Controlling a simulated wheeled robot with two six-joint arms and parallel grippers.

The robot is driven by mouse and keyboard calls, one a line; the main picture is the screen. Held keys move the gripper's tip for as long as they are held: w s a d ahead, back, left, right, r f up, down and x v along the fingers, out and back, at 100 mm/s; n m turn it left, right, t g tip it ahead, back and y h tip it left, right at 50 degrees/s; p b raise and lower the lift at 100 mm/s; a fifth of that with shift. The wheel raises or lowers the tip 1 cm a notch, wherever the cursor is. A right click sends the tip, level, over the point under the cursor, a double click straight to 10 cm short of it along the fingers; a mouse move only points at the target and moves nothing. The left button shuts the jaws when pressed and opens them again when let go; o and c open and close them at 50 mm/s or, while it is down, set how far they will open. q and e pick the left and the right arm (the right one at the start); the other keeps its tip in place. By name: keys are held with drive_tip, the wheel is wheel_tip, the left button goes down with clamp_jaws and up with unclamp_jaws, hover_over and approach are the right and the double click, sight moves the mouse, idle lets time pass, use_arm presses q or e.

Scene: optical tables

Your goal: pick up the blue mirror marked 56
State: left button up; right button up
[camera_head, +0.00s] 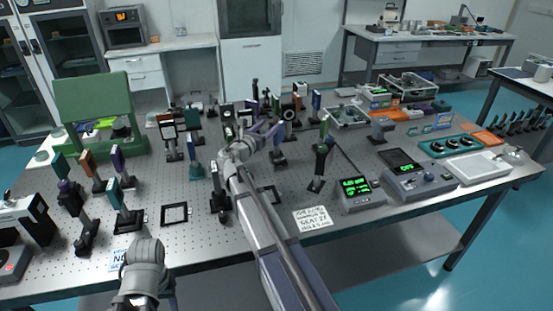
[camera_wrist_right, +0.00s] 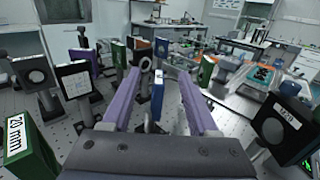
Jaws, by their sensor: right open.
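A slim blue optic (camera_wrist_right: 158,88) on a post shows between my fingers in the right wrist view, a little beyond them. It looks upright and nearly edge-on. I cannot read a 56 on it, so I cannot confirm that it is the marked mirror. My right gripper (camera_head: 267,130) reaches over the middle of the optical table in the head view. In the wrist view its two purple fingers (camera_wrist_right: 160,76) are apart, with nothing held. In the head view the fingers and nearby mounts overlap, so the blue optic is hard to make out.
Several post-mounted optics crowd around the right gripper, including a green one (camera_wrist_right: 207,70) and a black one marked with text (camera_wrist_right: 281,128). A green block marked 20 mm (camera_wrist_right: 29,147) is at lower left. The perforated table (camera_head: 110,258) has bare patches near its front edge.

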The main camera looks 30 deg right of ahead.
wheel_tip(320, 180, down, 6)
drive_tip(key=b, duration=0.5)
drive_tip(key=shift+r+p+x, duration=0.15)
drive_tip(key=shift+p+x, duration=0.05)
drive_tip(key=shift+x, duration=1.05)
drive_tip(key=shift+r+p+x, duration=0.15)
drive_tip(key=shift+r+x, duration=0.05)
drive_tip(key=shift+x, duration=1.1)
drive_tip(key=shift+r+p+x, duration=0.15)
drive_tip(key=shift+p+x, duration=0.05)
drive_tip(key=shift+x, duration=1.05)
clamp_jaws()
